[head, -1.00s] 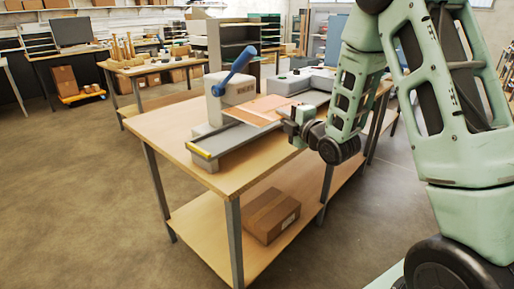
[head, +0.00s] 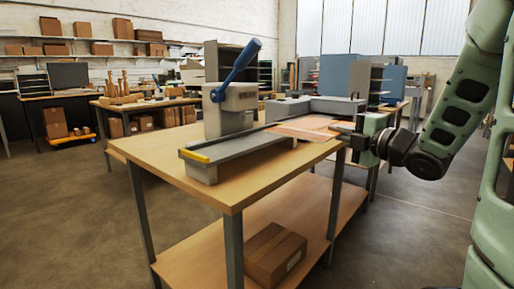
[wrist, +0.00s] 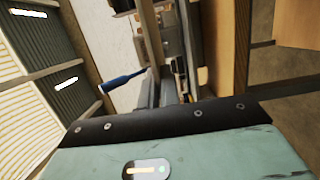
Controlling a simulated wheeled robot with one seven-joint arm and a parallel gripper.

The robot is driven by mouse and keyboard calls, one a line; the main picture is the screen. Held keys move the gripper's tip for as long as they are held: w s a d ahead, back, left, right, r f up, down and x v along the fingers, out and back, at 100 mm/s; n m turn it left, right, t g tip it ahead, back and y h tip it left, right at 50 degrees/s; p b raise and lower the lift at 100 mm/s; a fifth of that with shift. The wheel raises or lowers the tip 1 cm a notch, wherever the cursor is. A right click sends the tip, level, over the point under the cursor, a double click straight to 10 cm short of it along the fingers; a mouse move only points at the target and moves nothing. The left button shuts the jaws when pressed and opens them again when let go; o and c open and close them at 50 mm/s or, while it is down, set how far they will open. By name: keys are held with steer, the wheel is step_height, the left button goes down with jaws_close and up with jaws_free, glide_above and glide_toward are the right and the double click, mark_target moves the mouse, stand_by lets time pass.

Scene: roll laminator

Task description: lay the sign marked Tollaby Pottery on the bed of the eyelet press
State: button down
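The eyelet press (head: 229,112) is a pale grey body with a blue lever raised up and to the right. Its long grey bed (head: 232,147) has a yellow strip at the near end and lies along the table. A flat pinkish-orange sheet, which looks like the sign (head: 305,126), lies level near the right end of the bed; its lettering is too small to read. My gripper (head: 338,130) is at the sheet's right edge, its dark fingertips overlapping it. Whether they are closed on it is unclear. The wrist view shows the blue lever (wrist: 124,80), with the fingers hidden.
The wooden table (head: 150,150) carries the press, with bare top at its front left. Grey machine housings (head: 335,106) stand behind the sheet. A cardboard box (head: 274,254) sits on the lower shelf. Another bench (head: 130,104) stands behind on the left, with open floor between.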

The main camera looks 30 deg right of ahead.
steer(key=w+a, duration=0.3)
steer(key=w, duration=0.6)
steer(key=w+a, duration=0.3)
steer(key=w, duration=0.5)
steer(key=shift+w+a+f, duration=0.1)
steer(key=shift+w+f, duration=0.1)
steer(key=shift+f, duration=0.95)
steer(key=shift+w+a+f, duration=0.15)
steer(key=shift+w+f, duration=0.05)
steer(key=shift+f, duration=1)
steer(key=shift+w+a+f, duration=0.1)
steer(key=shift+w+f, duration=0.1)
steer(key=shift+f, duration=0.95)
steer(key=shift+f, duration=0.2)
steer(key=c, duration=1.6)
jaws_free()
steer(key=shift+r, duration=0.1)
steer(key=shift+r, duration=0.25)
steer(key=s, duration=0.4)
steer(key=s+d, duration=0.1)
steer(key=s, duration=0.7)
steer(key=shift+d+f+b, duration=0.15)
steer(key=shift+d+b, duration=0.05)
steer(key=shift+b, duration=0.15)
